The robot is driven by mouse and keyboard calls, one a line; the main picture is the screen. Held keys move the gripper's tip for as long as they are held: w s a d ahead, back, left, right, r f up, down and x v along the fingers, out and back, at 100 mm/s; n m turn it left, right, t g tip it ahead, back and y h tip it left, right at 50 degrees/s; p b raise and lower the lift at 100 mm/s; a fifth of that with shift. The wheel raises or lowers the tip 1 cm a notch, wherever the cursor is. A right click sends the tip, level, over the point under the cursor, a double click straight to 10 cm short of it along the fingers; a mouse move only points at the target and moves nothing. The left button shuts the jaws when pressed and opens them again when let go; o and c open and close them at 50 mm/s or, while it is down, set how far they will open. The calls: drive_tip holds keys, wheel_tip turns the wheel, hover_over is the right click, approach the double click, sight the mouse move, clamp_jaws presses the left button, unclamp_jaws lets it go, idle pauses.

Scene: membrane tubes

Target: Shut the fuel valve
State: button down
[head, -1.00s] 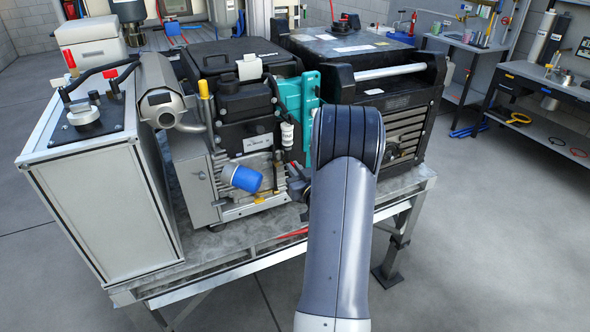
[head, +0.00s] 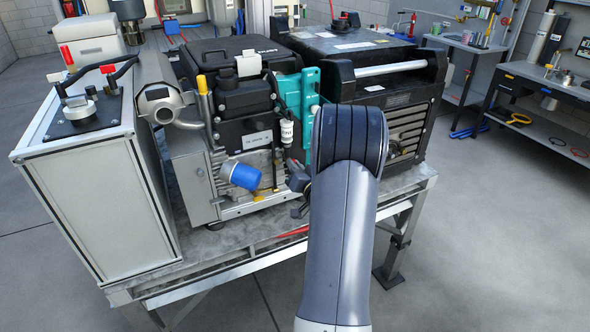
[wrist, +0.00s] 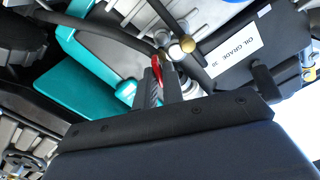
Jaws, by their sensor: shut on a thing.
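The fuel valve's red lever (wrist: 157,67) shows in the wrist view, beside a brass fitting (wrist: 188,44) and dark hoses on the engine. My gripper (wrist: 162,80) is shut on this lever, with its two dark fingers on either side of it. In the head view my gripper (head: 299,188) is at the right front of the engine (head: 245,130), partly hidden behind my arm. The lever cannot be made out there.
A blue filter (head: 243,176) sticks out at the engine's front, and a teal bracket (head: 307,95) stands at its right. A black case (head: 400,85) stands right of it, a grey cabinet (head: 100,205) left. The floor in front is clear.

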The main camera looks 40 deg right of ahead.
drive_tip(key=m, duration=0.6)
drive_tip(key=m+p, duration=0.1)
drive_tip(key=m, duration=0.5)
drive_tip(key=shift+d+f+m, duration=0.15)
drive_tip(key=shift+f+m, duration=0.05)
drive_tip(key=shift+m, duration=0.2)
idle(0.3)
drive_tip(key=c, duration=1.6)
unclamp_jaws()
drive_tip(key=shift+s, duration=0.1)
drive_tip(key=b+v, duration=0.1)
drive_tip(key=v, duration=0.9)
drive_tip(key=shift+s, duration=0.3)
